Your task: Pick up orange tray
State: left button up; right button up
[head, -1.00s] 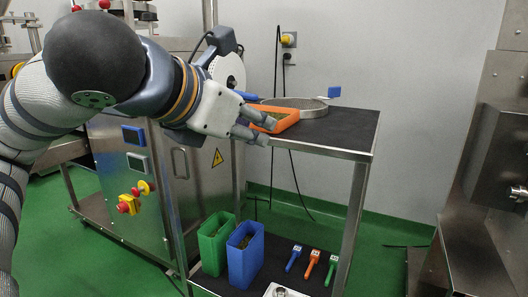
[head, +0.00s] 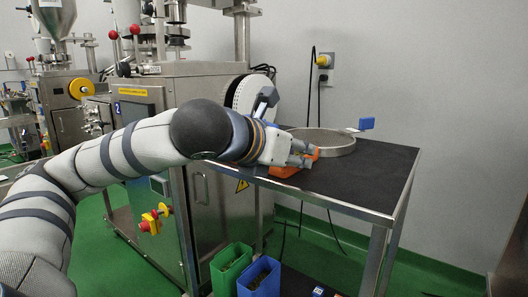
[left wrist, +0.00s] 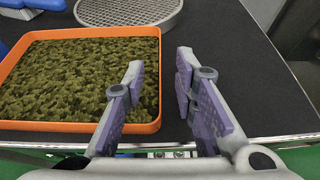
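The orange tray (head: 283,172) lies on the dark table top near its left front corner, mostly hidden by my gripper in the head view. In the left wrist view the orange tray (left wrist: 75,126) is full of green-brown leaves. My left gripper (head: 306,155) is at the tray's right side. In the left wrist view my left gripper (left wrist: 160,66) is open, with one finger over the leaves and the other outside the right rim, over the table. The rim runs between the fingers; I cannot tell if they touch it. My right gripper is not in view.
A round mesh sieve (head: 325,142) lies just behind the tray. The table's right part (head: 370,175) is clear. Green (head: 231,267) and blue (head: 260,280) bins stand below. A steel machine (head: 150,100) is at the left.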

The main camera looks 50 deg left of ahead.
pick_arm(q)
jog(key=x, duration=0.3)
jog(key=shift+f, duration=0.15)
jog(key=shift+s, duration=0.1)
grip_shut()
notch_tip(320, 180, up, 10)
jog(key=p, duration=0.3)
